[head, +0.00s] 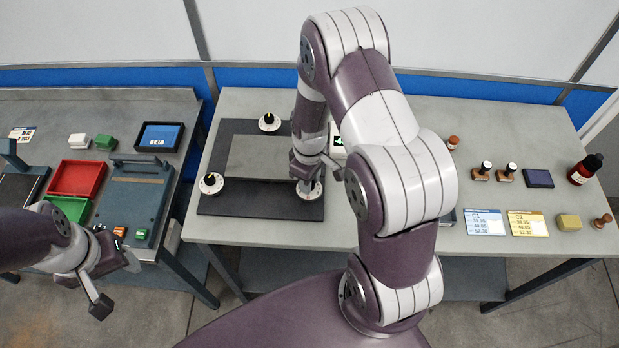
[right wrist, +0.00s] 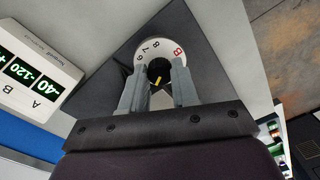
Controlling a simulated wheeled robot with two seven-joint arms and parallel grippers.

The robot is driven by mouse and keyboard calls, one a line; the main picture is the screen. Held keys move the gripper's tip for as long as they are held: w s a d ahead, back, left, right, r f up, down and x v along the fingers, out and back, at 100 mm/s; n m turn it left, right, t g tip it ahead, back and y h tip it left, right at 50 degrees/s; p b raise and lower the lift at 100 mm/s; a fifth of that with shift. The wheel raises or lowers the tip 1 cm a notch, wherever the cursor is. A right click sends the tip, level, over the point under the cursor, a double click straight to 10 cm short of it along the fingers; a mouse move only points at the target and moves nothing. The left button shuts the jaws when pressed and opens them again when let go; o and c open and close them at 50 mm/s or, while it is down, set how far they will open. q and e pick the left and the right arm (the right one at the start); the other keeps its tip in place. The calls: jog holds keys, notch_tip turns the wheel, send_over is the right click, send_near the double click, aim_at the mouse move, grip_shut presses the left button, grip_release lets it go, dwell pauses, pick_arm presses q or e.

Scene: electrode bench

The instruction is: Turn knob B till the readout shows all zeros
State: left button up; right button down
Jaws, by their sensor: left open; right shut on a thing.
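My right gripper (head: 309,182) is shut on knob B (head: 309,192), at the front right corner of a dark plate. In the right wrist view, the fingers (right wrist: 159,85) close on the knob's black grip (right wrist: 157,68), which has a yellow pointer. Its white dial (right wrist: 165,45) carries black digits and a red letter that looks like B. The readout (right wrist: 35,80) shows there at the left, cut off and turned, with green non-zero figures. In the head view my arm hides most of the readout (head: 337,146). My left gripper (head: 116,283) is open and empty by the left bench.
Two other knobs stand on the plate, at the back (head: 269,122) and the left (head: 210,184). Stamps, cards (head: 485,222) and a dark red bottle (head: 585,169) are on the right.

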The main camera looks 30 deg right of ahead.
jog(key=shift+w, duration=0.1)
dwell(0.4)
jog(key=c, duration=0.8)
grip_release()
jog(key=shift+c, duration=0.2)
jog(key=shift+r, duration=0.15)
notch_tip(320, 180, up, 12)
jog(key=b, duration=0.1)
jog(key=shift+r+b, duration=0.25)
jog(key=shift+b, duration=0.1)
jog(key=s+a+r+m+t, duration=0.1)
jog(key=s+a+m, duration=0.4)
jog(key=s, duration=0.4)
jog(key=shift+a+m+t, duration=0.25)
jog(key=shift+m+t, duration=0.05)
jog(key=shift+m, duration=0.1)
